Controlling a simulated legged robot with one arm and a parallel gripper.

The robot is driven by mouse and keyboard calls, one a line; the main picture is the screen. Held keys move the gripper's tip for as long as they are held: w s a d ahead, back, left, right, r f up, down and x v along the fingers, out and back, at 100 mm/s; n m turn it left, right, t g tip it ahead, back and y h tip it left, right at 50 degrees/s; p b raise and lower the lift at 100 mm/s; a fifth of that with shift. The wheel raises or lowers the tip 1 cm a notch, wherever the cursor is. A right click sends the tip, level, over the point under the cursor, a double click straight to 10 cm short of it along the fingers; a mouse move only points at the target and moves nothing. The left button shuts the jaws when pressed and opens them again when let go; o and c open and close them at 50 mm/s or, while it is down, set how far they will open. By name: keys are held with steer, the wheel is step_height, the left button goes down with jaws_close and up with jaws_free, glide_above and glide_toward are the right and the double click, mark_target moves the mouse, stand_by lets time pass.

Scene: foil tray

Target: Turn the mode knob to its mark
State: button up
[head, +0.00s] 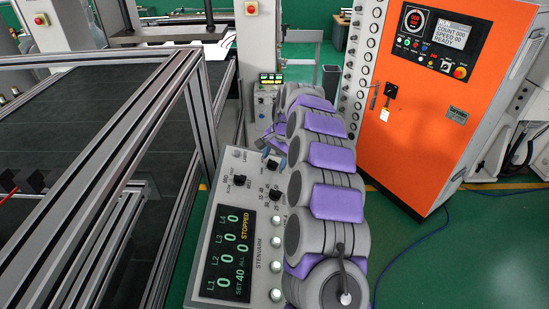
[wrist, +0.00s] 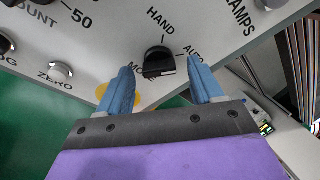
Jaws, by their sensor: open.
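The mode knob (wrist: 158,61) is a small black knob on a light grey panel, with the words HAND and AUTO printed beside it and a label starting MO partly hidden by a finger. Tick marks point toward HAND and AUTO. I cannot tell surely where its pointer aims. My gripper (wrist: 162,82) is open, its two blue fingers on either side of the knob with gaps on both sides. In the head view, my gripper (head: 273,159) is over the upper part of the control box (head: 207,245), and the knob there is small and partly hidden.
Two other black knobs (head: 239,180) (head: 275,195) and several pale buttons sit on the box. Its display (head: 229,254) reads STOPPED. My arm covers the box's right side. An aluminium frame (head: 200,120) stands left; an orange cabinet (head: 420,125) stands right.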

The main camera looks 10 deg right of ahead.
steer(key=shift+f, duration=0.25)
steer(key=shift+a, duration=0.1)
steer(key=c, duration=1.1)
